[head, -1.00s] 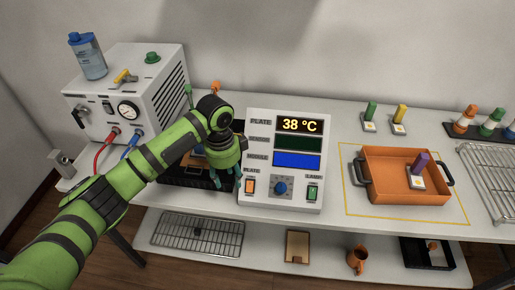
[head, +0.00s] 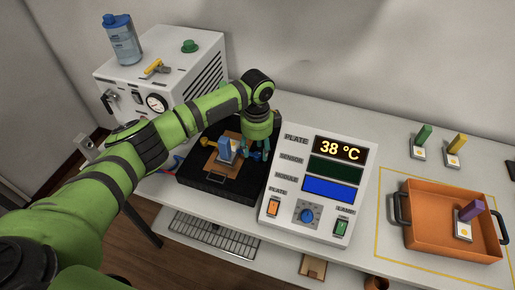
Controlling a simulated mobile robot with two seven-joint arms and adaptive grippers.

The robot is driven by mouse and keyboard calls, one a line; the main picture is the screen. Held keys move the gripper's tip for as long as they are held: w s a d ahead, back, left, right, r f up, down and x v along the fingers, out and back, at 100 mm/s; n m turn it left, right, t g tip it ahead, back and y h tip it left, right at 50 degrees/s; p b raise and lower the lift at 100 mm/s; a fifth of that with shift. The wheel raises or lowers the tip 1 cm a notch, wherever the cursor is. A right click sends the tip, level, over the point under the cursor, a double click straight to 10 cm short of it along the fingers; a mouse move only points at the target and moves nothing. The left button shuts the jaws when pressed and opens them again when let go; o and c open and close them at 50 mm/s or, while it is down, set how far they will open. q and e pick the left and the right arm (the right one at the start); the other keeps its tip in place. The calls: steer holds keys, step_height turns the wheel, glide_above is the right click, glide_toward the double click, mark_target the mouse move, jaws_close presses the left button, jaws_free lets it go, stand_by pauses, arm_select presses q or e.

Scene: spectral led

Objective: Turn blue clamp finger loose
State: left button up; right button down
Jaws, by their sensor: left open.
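A black fixture (head: 205,185) with a copper-brown plate (head: 214,165) stands left of the display panel. A blue upright piece (head: 225,148) with a pale base is on the plate. I cannot tell whether it is the blue clamp finger or a module; small fittings around it are too small to make out. My left gripper (head: 256,154) points down just right of the blue piece, over the fixture's right side beside the panel. Its teal fingers are open, with nothing visible between them. My right gripper is not in view.
The display panel (head: 318,185) reads 38 °C, close right of my gripper. A white box (head: 160,72) with a gauge stands behind my left arm. An orange tray (head: 450,250) holds a purple-handled module (head: 468,216). Green (head: 422,139) and yellow (head: 456,148) modules stand behind it.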

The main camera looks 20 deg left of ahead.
mark_target(257, 156)
arm_select(q)
steer(key=shift+w+f, duration=0.25)
steer(key=shift+f, duration=0.95)
steer(key=shift+s+r, duration=0.1)
steer(key=shift+c, duration=1.2)
jaws_close()
